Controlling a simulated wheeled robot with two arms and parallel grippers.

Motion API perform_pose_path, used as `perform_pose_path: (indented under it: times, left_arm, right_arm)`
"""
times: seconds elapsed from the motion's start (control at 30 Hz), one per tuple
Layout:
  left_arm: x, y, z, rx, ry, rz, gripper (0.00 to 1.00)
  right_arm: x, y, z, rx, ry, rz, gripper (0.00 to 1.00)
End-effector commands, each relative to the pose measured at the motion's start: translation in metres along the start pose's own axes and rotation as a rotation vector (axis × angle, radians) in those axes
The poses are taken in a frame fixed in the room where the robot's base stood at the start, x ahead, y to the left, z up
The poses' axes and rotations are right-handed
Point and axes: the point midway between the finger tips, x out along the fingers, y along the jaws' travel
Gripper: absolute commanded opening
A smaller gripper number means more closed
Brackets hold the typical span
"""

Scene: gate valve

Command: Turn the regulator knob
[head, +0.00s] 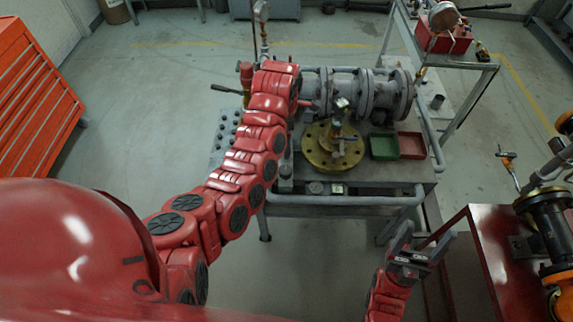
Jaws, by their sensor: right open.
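A grey flanged pipe assembly (345,90) lies across the workbench (390,185). A round brass flange (325,158) sits in front of it, with a small fitting (340,132) standing on it. I cannot tell for sure which part is the regulator knob. My right gripper (425,241) is open and empty, in front of the bench's front right corner and apart from it. My left arm reaches over the bench's left part to the pipe assembly. Its gripper is hidden behind the arm's end.
A green tray (384,147) and a red tray (411,146) lie on the bench. An orange cabinet (35,95) stands at left. A red cart (490,262) with a dark valve (549,222) is at right. Open floor (150,120) lies left of the bench.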

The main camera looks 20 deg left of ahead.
Motion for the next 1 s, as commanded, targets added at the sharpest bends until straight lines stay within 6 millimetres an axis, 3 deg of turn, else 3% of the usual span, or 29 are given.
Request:
perform_pose_path:
  times: [0.53, 0.73, 1.0]
  left_arm:
    - [0.117, 0.002, 0.001, 0.004, -0.002, 0.009, 0.89]
    - [0.142, 0.002, 0.001, 0.004, -0.002, 0.004, 0.89]
    - [0.163, 0.002, 0.001, 0.004, -0.003, 0.006, 0.89]
  right_arm:
    - [-0.094, -0.005, 0.016, 0.000, 0.000, 0.000, 0.72]
    - [-0.076, -0.004, 0.013, 0.000, 0.000, 0.000, 0.72]
    - [-0.071, -0.004, 0.012, 0.000, 0.000, 0.000, 0.72]
